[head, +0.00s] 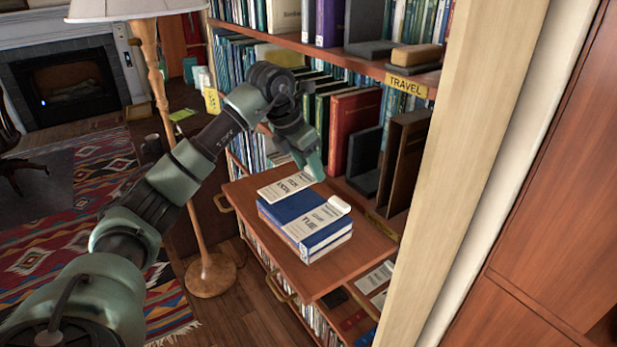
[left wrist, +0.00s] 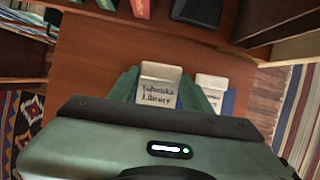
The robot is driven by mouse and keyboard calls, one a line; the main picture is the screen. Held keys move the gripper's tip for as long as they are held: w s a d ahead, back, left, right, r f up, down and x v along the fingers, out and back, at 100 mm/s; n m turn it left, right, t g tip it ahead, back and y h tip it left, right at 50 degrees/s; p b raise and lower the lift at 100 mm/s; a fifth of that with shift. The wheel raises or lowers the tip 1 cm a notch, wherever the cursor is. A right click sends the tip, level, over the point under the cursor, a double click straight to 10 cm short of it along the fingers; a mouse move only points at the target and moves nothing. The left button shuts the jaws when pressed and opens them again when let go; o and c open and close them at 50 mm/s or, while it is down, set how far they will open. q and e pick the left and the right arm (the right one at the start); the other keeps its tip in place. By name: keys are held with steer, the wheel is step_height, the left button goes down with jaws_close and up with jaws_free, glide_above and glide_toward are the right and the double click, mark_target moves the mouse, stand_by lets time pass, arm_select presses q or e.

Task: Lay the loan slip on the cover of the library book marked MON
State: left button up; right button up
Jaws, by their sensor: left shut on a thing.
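My left gripper (head: 309,165) is shut on a white printed card, the loan slip (head: 284,187), above the pull-out shelf. In the left wrist view the slip (left wrist: 159,84) shows between the two green fingers and bears a library name. In the head view its large lettering looks like MON, but is hard to read. Beside and below it, to the right, lies a stack of blue books (head: 300,212) whose top label reads TUE. A blue edge and white label (left wrist: 211,88) show right of the fingers in the wrist view. No book marked MON can be made out. My right gripper is out of view.
The wooden pull-out shelf (head: 345,268) has bare room at its front and left. Behind stand a red book (head: 352,125) and dark bookends (head: 364,160). A pale upright post (head: 470,170) bounds the right side.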

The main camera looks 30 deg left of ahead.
mark_target(307, 176)
arm_select(q)
step_height(307, 176, down, 3)
steer(key=shift+f+p, duration=0.2)
steer(key=shift+p, duration=0.15)
steer(key=shift+f, duration=0.25)
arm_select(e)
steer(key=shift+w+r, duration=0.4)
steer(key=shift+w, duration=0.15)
arm_select(q)
steer(key=shift+f, duration=0.15)
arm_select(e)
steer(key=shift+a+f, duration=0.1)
arm_select(q)
steer(key=o, duration=1.1)
steer(key=shift+o, duration=1)
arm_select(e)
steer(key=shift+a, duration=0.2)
